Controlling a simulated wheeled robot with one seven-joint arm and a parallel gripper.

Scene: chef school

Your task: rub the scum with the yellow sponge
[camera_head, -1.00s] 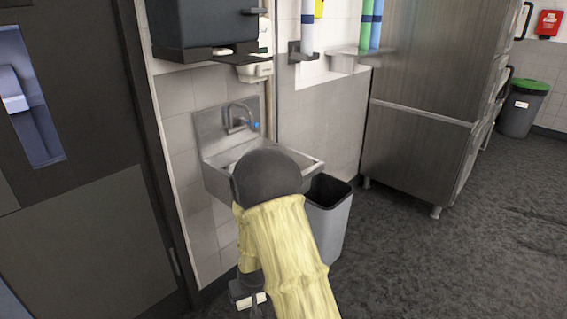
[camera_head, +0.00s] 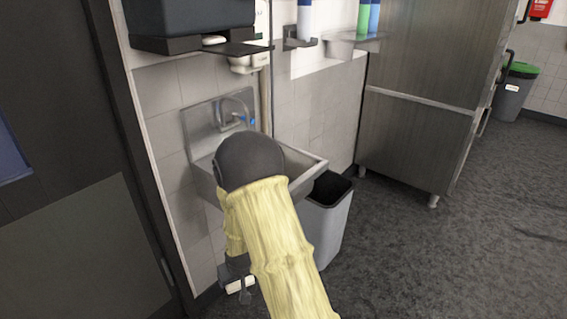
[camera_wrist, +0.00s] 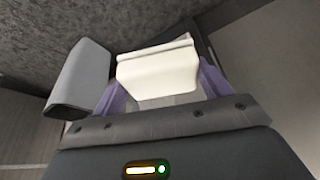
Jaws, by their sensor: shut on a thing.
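My gripper (camera_wrist: 162,88) is shut on a pale cream block (camera_wrist: 155,66) between its purple fingers in the wrist view. The block looks more cream than yellow; I cannot tell for certain that it is the yellow sponge. In the head view my gripper (camera_head: 240,288) hangs low, below the sink and left of the bin, with a bit of the pale block showing. The steel sink (camera_head: 306,178) is on the wall above it, and my arm hides part of its front and basin. I see no scum in either view.
A grey open bin (camera_head: 327,225) stands right of my arm; a grey shape at left in the wrist view (camera_wrist: 82,78) looks like it. A dark dispenser (camera_head: 190,18) hangs above the sink. A steel cabinet (camera_head: 415,140) stands to the right. Floor at right is clear.

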